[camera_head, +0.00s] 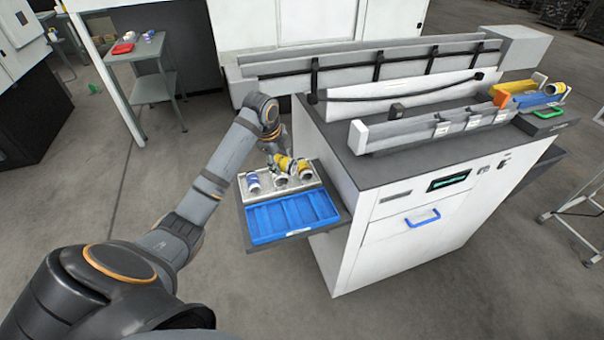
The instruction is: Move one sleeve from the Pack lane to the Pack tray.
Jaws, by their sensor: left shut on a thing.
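My left arm reaches in from the left, and its gripper (277,158) points down over a metal tray (268,193) on the shelf at the machine's left side. The gripper is shut on a yellow-banded sleeve (284,164) at the tray's back edge; the fingers are small and partly hidden. An empty blue compartment tray (290,219) lies in front. I cannot read which is the Pack tray. My right gripper is out of view.
The white machine (408,228) has sloping grey lanes (430,128) on top. A side table (140,50) stands at back left. Floor at left is clear.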

